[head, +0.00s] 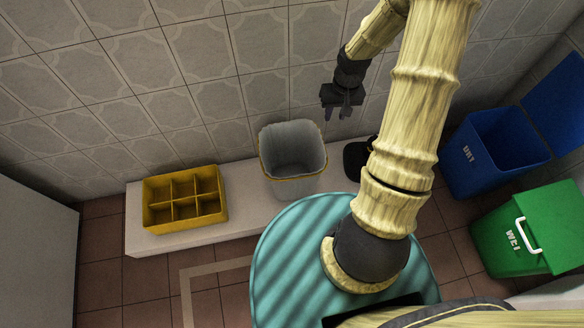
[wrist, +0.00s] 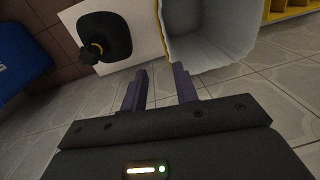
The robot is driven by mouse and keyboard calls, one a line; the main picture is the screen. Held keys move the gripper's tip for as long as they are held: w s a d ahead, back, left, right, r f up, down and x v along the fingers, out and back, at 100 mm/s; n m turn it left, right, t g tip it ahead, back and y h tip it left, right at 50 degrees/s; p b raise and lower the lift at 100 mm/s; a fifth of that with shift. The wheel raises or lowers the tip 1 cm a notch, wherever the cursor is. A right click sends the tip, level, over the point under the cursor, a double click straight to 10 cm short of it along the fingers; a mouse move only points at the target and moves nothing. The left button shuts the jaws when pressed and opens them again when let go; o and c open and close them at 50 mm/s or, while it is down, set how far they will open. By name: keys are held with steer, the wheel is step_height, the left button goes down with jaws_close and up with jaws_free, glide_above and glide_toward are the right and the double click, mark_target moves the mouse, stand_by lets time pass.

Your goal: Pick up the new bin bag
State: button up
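A black bag (wrist: 104,36) with a knotted neck and a yellow tie lies on the white ledge in the wrist view. In the head view the black bag (head: 357,160) is partly hidden behind my arm. A bin (head: 292,160) lined with a pale grey bag stands on the ledge to its left; its yellow-edged rim also shows in the wrist view (wrist: 163,36). I cannot tell which bag is the new one. My gripper (head: 341,112) is above the ledge near the tiled wall, above the bin and black bag in the picture. Its fingers (wrist: 159,84) are apart with nothing between them.
A yellow compartment box (head: 185,198), seemingly empty, stands at the ledge's left end. A blue bin (head: 490,155) with its lid open and a green bin (head: 505,245) stand at the right. The tiled wall is close to my gripper.

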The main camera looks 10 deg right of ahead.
steer(key=b, duration=0.6)
glide_above(322, 148)
steer(key=d, duration=0.2)
step_height(322, 148, down, 12)
steer(key=shift+w+a+f, duration=0.1)
steer(key=shift+w+a, duration=0.15)
steer(key=f+b, duration=0.1)
steer(key=f, duration=0.1)
steer(key=a+f+b, duration=0.1)
steer(key=f+b, duration=0.1)
steer(key=f, duration=0.1)
steer(key=shift+a+f, duration=0.1)
jaws_close()
